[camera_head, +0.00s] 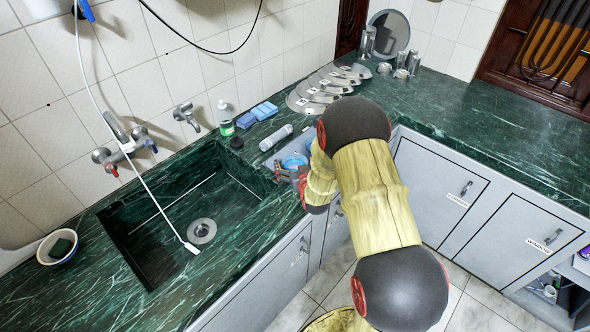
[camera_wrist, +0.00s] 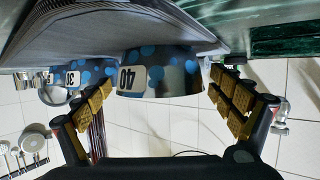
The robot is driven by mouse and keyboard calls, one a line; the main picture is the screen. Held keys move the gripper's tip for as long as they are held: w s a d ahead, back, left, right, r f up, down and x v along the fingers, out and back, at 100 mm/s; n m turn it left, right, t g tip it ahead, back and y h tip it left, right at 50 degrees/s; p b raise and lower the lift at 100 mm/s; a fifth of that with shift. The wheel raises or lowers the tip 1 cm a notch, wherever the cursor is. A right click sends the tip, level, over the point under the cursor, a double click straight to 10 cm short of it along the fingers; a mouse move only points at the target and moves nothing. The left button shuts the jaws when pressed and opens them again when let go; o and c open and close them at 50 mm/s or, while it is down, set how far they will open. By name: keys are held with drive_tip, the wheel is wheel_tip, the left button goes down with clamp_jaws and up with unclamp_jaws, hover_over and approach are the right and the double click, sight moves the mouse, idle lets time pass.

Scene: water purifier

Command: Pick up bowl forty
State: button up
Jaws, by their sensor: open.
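A dark blue bowl with light-blue dots and a label reading 40 (camera_wrist: 152,72) fills the middle of the wrist view, which appears upside down. My gripper (camera_wrist: 162,84) is open, with its yellow-padded fingers to the left and right of this bowl. No clear grip shows. In the head view, my gripper (camera_head: 289,178) is by the counter edge, right of the sink, largely hidden by my arm. A light-blue bowl (camera_head: 294,160) shows just beyond it, its label not visible there.
Another dotted bowl (camera_wrist: 78,76) stands left of bowl forty in the wrist view. A grey ribbed surface (camera_wrist: 110,32) bears the bowls. In the head view, a metal cylinder (camera_head: 276,138), blue sponges (camera_head: 263,111) and metal lids (camera_head: 318,91) are nearby. The sink (camera_head: 165,232) is left.

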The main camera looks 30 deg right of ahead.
drive_tip(key=shift+r, duration=0.1)
drive_tip(key=shift+c, duration=0.3)
drive_tip(key=c, duration=1.1)
drive_tip(key=shift+c, duration=0.7)
